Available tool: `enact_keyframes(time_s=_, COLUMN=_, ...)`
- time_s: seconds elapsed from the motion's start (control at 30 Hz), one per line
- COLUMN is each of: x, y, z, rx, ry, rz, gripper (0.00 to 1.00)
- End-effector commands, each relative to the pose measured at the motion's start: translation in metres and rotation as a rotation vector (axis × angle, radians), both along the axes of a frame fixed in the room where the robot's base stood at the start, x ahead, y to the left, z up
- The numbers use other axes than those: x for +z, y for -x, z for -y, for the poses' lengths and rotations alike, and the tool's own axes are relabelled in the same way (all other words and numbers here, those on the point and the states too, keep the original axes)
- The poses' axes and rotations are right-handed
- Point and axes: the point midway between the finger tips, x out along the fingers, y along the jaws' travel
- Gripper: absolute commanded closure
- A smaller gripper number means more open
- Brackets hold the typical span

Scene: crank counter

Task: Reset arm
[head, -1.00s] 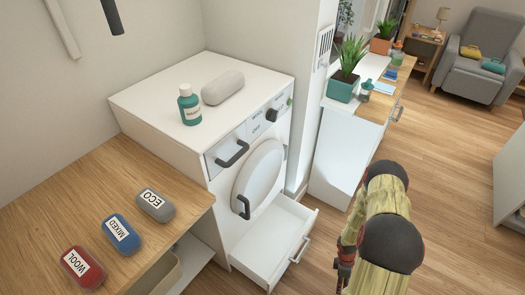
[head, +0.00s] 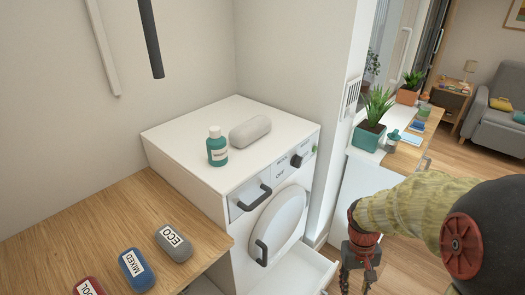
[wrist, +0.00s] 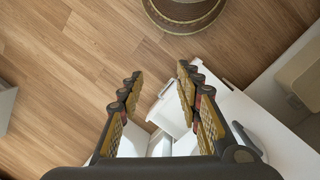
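My gripper (head: 358,270) hangs at the lower right in the head view, to the right of the washing machine (head: 168,150) and beside its open lower drawer. In the wrist view my gripper (wrist: 158,92) has its two fingers spread wide apart, with nothing between them. Below it the wrist view shows the wooden floor (wrist: 60,60) and the white open drawer (wrist: 172,112). In the head view my arm is bent, with the gripper pointing down. The drawer (head: 305,272) is partly cut off by the picture's lower edge.
Blocks labelled ECO (head: 174,243) and MIXED (head: 136,269) lie on the wooden counter (head: 90,225). A white cabinet with a potted plant (head: 370,135) stands behind my arm. A round basket-like thing (wrist: 185,12) is on the floor.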

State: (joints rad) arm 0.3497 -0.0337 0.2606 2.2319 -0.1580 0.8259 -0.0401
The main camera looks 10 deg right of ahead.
Motion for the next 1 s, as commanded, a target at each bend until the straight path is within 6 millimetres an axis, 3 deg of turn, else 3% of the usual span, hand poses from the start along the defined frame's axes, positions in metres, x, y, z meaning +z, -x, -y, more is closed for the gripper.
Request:
enact_keyframes(time_s=0.1, x=0.04, y=0.007, z=-0.03, rx=-0.02, ry=-0.002, rz=0.081, gripper=0.65)
enact_keyframes(time_s=0.4, x=0.121, y=0.028, z=-0.093, rx=0.03, ry=-0.026, rz=0.322, gripper=0.65)
enact_keyframes(time_s=0.7, x=0.196, y=0.04, z=-0.131, rx=0.154, ry=-0.02, rz=0.593, gripper=0.65)
enact_keyframes(time_s=0.83, x=0.211, y=0.043, z=-0.14, rx=0.191, ry=-0.024, rz=0.648, gripper=0.65)
enact_keyframes(time_s=1.0, x=0.212, y=0.043, z=-0.146, rx=0.212, ry=-0.03, rz=0.652, gripper=0.65)
